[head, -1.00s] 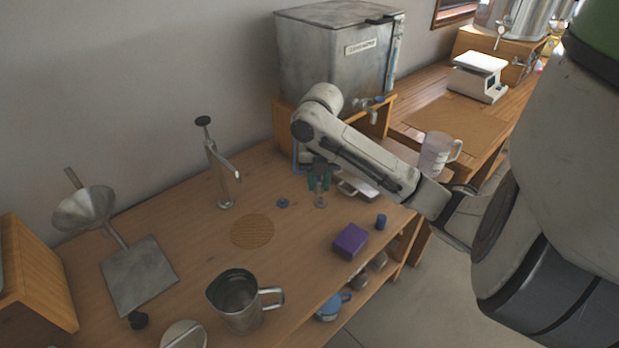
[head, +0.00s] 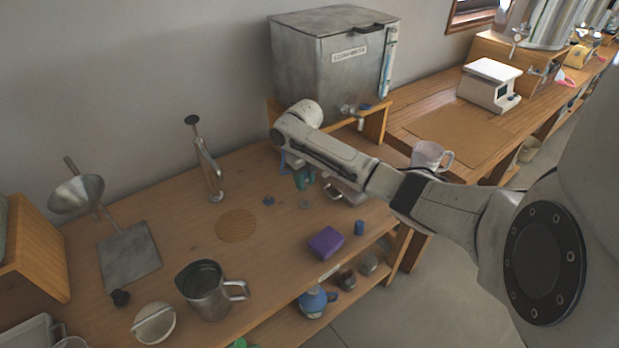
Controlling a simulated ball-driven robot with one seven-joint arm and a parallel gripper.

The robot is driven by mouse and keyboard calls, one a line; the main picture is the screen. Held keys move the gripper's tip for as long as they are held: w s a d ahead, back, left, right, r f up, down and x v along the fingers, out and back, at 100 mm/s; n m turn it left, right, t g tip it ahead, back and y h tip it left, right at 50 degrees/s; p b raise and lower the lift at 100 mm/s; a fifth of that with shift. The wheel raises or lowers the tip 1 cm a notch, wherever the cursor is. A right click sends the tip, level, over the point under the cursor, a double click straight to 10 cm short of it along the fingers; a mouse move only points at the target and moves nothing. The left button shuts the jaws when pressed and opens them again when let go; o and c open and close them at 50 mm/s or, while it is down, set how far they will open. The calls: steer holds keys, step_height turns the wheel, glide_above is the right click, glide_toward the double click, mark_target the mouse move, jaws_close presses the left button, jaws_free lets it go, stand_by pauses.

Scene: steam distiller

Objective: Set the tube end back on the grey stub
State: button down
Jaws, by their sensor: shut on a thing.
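My gripper (head: 304,180), with green fingers, is low over the bench near its back right, in front of the steel tank's wooden stand. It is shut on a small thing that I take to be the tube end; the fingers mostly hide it. A small grey piece (head: 304,204), perhaps the grey stub, shows on the bench just below the fingers. Whether the two touch is too small to tell. My arm hides part of the area behind.
A tall metal tap stand (head: 211,178) stands further left. A steel jug (head: 205,290) stands front left.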

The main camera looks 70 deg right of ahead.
mark_target(305, 200)
steer(key=shift+f+b, duration=1.6)
steer(key=shift+f, duration=0.4)
steer(key=shift+f, duration=0.15)
steer(key=shift+f+b, duration=0.4)
steer(key=shift+f, duration=0.25)
steer(key=shift+f, duration=0.1)
steer(key=shift+f, duration=0.35)
steer(key=c, duration=0.8)
jaws_free()
